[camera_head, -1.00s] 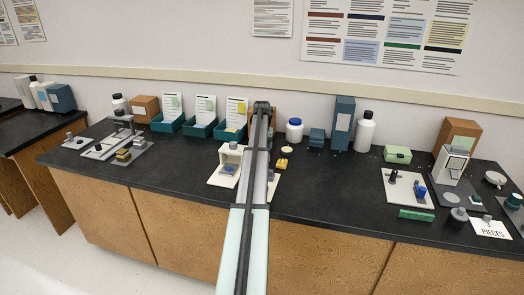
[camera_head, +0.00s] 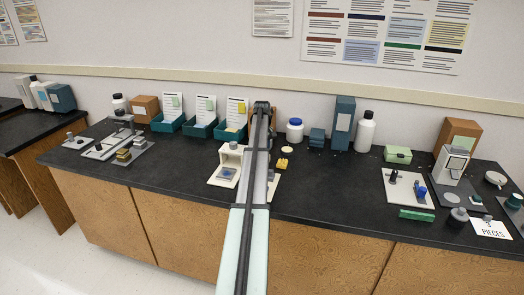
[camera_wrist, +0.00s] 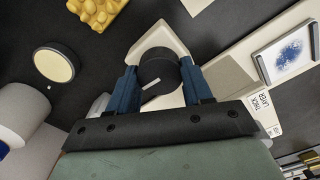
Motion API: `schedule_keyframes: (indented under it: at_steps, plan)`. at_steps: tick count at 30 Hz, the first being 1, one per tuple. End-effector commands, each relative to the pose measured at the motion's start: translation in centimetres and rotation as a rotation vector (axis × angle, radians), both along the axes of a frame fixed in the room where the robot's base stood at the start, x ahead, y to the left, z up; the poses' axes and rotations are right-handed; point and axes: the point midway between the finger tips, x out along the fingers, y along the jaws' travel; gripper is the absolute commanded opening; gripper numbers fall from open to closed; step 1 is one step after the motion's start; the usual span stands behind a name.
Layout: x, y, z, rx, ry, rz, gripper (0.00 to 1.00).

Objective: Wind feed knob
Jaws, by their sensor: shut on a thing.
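In the wrist view, a round black knob (camera_wrist: 158,72) with a white pointer mark sits on a cream-coloured mount (camera_wrist: 150,38). My gripper (camera_wrist: 160,84) has its two blue fingers on either side of the knob and is shut on it. The white mark points toward the lower left of that picture. In the head view, my arm covers the gripper and the knob. A cream stand (camera_head: 229,165) shows just left of the arm.
In the wrist view, a yellow bumpy block (camera_wrist: 98,10), a round cream-topped dish (camera_wrist: 54,64) and a white bottle (camera_wrist: 22,112) lie to the left. A blue-speckled plate (camera_wrist: 285,51) is at the right. Teal card bins (camera_head: 200,131) stand left of my arm.

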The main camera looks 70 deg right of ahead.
Motion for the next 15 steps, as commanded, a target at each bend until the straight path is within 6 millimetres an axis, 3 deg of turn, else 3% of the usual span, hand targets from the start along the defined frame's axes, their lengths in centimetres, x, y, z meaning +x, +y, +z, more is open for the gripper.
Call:
schedule_keyframes:
  at_steps: [15]
  plan:
    - [0.02,-0.04,0.07,-0.001,0.000,0.109,0.19]
